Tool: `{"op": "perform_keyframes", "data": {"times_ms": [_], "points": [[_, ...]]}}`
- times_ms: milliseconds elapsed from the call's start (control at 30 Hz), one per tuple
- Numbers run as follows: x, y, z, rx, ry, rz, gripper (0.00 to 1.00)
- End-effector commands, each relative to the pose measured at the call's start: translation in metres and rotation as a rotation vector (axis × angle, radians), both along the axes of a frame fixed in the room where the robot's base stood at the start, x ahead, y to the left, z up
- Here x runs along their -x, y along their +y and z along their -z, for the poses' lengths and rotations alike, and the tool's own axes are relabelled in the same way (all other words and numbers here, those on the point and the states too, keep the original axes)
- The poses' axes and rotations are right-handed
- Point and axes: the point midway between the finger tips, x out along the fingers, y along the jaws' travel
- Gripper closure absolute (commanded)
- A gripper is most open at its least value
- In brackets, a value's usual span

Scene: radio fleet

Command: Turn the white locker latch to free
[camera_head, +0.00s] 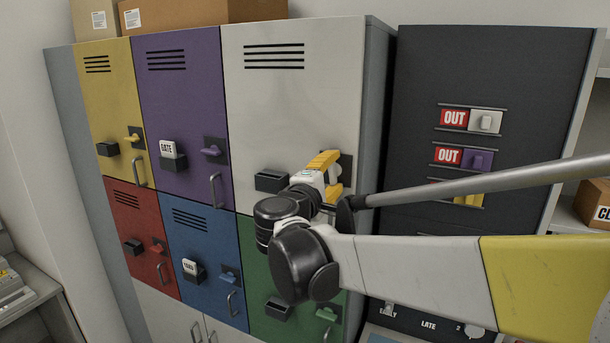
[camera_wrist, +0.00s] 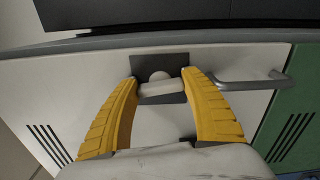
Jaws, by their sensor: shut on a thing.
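The white locker door (camera_head: 290,105) is at the upper right of the locker bank and fills much of the wrist view (camera_wrist: 60,95). Its white latch (camera_wrist: 160,84) sits on a dark back plate (camera_wrist: 160,62). It has a round knob and a short bar, lying nearly level across the wrist view. My gripper (camera_head: 335,176) with yellow fingers is at the door's right edge in the head view. In the wrist view, the fingers (camera_wrist: 162,82) are shut on the latch, one at each end of the bar. In the head view, my gripper hides the latch.
A door handle (camera_wrist: 248,83) is close beside the right finger in the wrist view. An empty dark holder (camera_head: 271,181) is left of my gripper. The green locker (camera_head: 258,262) is below. A dark panel (camera_head: 480,70) with OUT sliders stands right.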

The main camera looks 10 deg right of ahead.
Motion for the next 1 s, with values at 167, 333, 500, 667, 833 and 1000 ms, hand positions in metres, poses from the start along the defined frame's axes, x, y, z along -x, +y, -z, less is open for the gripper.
{"op": "perform_keyframes", "data": {"times_ms": [167, 333, 500, 667, 833, 1000], "points": [[-0.0001, 0.0, 0.0002, -0.067, -0.05, 0.0, 0.76], [-0.0001, 0.0, 0.0002, -0.105, -0.078, 0.0, 0.76], [-0.0001, 0.0, 0.0001, -0.121, -0.089, 0.0, 0.76], [-0.0001, 0.0, 0.0, -0.123, -0.091, 0.0, 0.76], [-0.0002, 0.0001, -0.0001, -0.123, -0.091, 0.0, 0.76], [-0.0001, 0.0002, 0.0, -0.122, -0.09, 0.0, 0.22]]}}
